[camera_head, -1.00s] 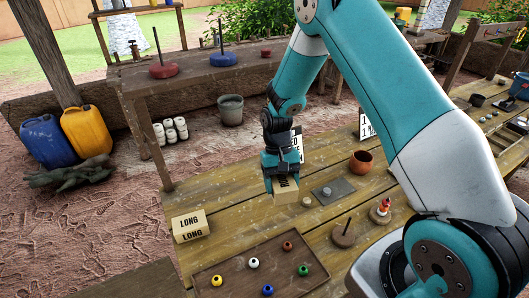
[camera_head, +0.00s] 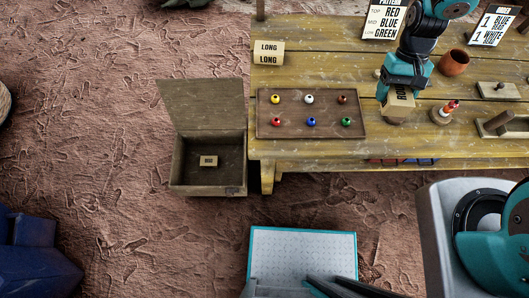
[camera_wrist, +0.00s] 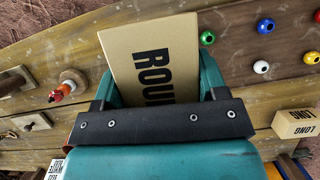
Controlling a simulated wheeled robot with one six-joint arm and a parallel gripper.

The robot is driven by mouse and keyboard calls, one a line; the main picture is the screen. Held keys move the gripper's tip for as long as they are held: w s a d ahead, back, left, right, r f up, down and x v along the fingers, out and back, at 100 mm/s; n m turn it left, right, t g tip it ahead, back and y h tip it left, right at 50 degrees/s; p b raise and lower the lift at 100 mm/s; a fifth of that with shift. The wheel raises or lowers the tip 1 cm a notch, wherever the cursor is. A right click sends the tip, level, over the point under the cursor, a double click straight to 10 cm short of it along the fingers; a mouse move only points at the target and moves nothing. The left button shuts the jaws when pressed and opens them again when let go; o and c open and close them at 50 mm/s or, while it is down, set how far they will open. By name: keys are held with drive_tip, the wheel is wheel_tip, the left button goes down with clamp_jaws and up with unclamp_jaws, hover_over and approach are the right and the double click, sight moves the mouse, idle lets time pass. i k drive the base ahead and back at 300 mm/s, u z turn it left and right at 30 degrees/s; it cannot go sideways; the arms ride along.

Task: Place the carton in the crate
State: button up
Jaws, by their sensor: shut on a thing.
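A tan carton printed "ROU…" (camera_wrist: 155,58) is between the jaws of my gripper (camera_wrist: 160,100) in the wrist view. The rest of its word is hidden. In the head view the held carton (camera_head: 399,103) hangs below my gripper (camera_head: 402,84) over the right part of the table, partly in front of a round wooden base. The crate (camera_head: 190,188) is an open wooden box on the ground, left of the table, with its lid raised at the back. A small labelled block (camera_head: 208,160) shows inside it. My gripper is well to the right of the crate.
The wooden table (camera_head: 300,24) bears a carton marked "LONG" (camera_head: 268,57), a tray (camera_head: 333,98) of coloured beads, an orange pot (camera_head: 453,62) and a peg with rings (camera_head: 444,113). Sign cards stand at the back. Bare ground surrounds the crate.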

sight(220, 177)
drive_tip(key=z, duration=2.95)
drive_tip(key=k, duration=1.55)
drive_tip(key=u, duration=2.55)
